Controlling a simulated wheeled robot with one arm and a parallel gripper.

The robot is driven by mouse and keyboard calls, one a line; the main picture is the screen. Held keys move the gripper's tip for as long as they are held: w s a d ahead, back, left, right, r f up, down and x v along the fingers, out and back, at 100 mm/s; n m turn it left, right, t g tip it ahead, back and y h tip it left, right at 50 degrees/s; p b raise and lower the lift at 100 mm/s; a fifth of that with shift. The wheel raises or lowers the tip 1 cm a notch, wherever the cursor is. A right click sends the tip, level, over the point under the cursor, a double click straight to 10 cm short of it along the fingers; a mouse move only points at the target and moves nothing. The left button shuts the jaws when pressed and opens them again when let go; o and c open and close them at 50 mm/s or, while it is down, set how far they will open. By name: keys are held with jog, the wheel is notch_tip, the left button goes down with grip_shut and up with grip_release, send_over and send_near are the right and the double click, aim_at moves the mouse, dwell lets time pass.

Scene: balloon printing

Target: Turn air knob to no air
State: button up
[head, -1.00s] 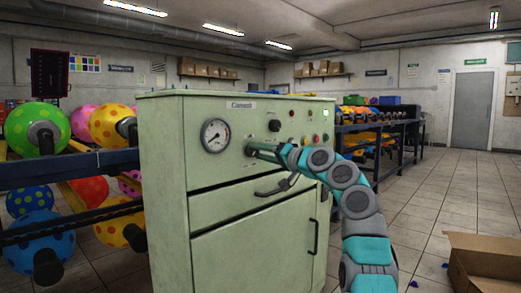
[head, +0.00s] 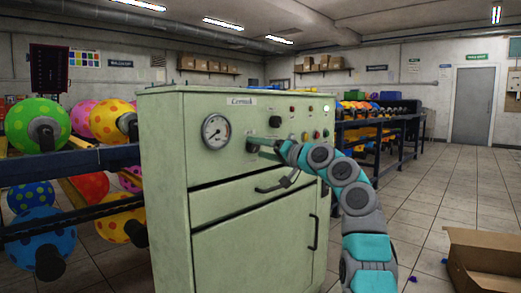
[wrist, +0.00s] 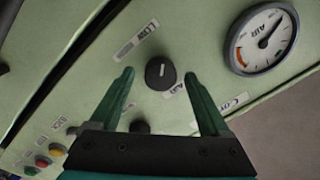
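The air knob (wrist: 160,73) is a round black dial with a white line, on the pale green front panel of the machine (head: 262,215). In the wrist view my gripper (wrist: 158,77) is open, with one finger on each side of the knob and a gap on both sides. The white line runs roughly up and down in that view. An "AIR" label sits beside the knob. The gauge also shows in the wrist view (wrist: 262,40).
A second black knob (head: 274,122) is just above my gripper; the wrist view shows it partly hidden behind my gripper (wrist: 139,126). Small coloured buttons (head: 304,137) are to the right. A drawer handle (head: 270,189) is below. Balloon racks (head: 75,165) stand at left, a cardboard box (head: 485,245) at right.

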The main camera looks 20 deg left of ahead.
jog(key=shift+d, duration=0.1)
jog(key=b+v, duration=0.1)
jog(key=v, duration=0.6)
jog(key=shift+d, duration=0.25)
jog(key=shift+s, duration=0.15)
jog(key=w+d+r+m+t+h+p, duration=0.2)
jog(key=w+d+r+m+h, duration=0.15)
jog(key=w+d, duration=0.3)
jog(key=s+d+f+m+g+h+p, duration=0.1)
jog(key=s+d+f+m+h+p, duration=0.1)
jog(key=s+d+f+h+p, duration=0.25)
jog(key=s+d+f+g+h+p, duration=0.1)
jog(key=s+d+f+g+h, duration=0.2)
jog(key=s+d+f, duration=0.6)
jog(key=s+d+f+g+h+p, duration=0.1)
jog(key=s+d+f, duration=0.8)
jog(key=s, duration=1.8)
jog(key=s+d+f+g+h+p, duration=0.2)
jog(key=s+d+f+g+h, duration=0.3)
jog(key=s, duration=1.4)
jog(key=d+f, duration=0.4)
